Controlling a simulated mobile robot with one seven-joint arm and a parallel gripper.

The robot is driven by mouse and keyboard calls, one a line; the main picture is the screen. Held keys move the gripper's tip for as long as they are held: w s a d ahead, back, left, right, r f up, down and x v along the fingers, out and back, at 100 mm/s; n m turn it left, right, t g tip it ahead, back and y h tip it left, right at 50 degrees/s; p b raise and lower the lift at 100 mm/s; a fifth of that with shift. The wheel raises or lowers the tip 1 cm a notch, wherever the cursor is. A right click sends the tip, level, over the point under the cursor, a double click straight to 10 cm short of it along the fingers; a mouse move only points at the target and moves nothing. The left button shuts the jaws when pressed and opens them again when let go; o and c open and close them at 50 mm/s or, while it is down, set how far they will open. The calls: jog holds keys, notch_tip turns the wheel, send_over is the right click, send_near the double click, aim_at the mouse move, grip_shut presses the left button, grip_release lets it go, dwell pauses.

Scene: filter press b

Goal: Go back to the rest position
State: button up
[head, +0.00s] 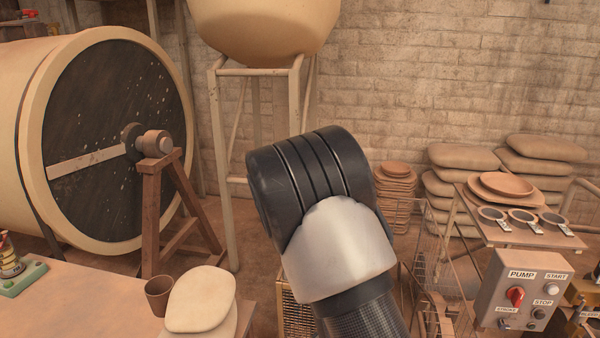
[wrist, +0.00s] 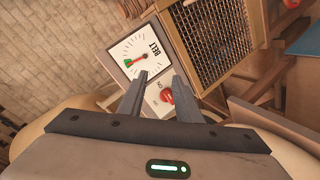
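My gripper (wrist: 160,77) shows in the wrist view. Its two dark fingers are apart, with nothing held between them. Beyond the fingertips is a panel with a white dial marked BELT (wrist: 140,53). A red knob (wrist: 167,96) on the panel shows between the fingers. I cannot tell how far the fingers are from it. In the head view my arm, black and silver, rises in the middle, and my gripper is hidden there. No mark of a rest position shows.
A bench (head: 95,300) at lower left holds a brown cup (head: 158,294) and pale slabs (head: 200,298). A large drum (head: 30,130) stands behind. A PUMP control box (head: 518,288) and a small table with bowls (head: 500,232) stand at right. A wire-mesh guard (wrist: 208,38) adjoins the dial panel.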

jog(key=s+r+m+g+y+p, duration=0.1)
jog(key=s+r+m+g, duration=0.25)
jog(key=r, duration=0.55)
jog(key=s+r+m+g+y+p, duration=0.1)
jog(key=s+r+m+g+y, duration=0.2)
jog(key=r, duration=0.5)
jog(key=s+d+r+m+h+p, duration=0.1)
jog(key=s+d+r, duration=0.1)
jog(key=s+r, duration=0.3)
jog(key=s+d+r+m+g+h, duration=0.1)
jog(key=s+r, duration=0.3)
jog(key=s, duration=0.8)
jog(key=shift+d+r+h+p, duration=0.3)
jog(key=shift+d+r+p, duration=0.1)
jog(key=shift+d, duration=0.3)
jog(key=shift+s+m+g, duration=0.1)
jog(key=shift+m+g, duration=0.15)
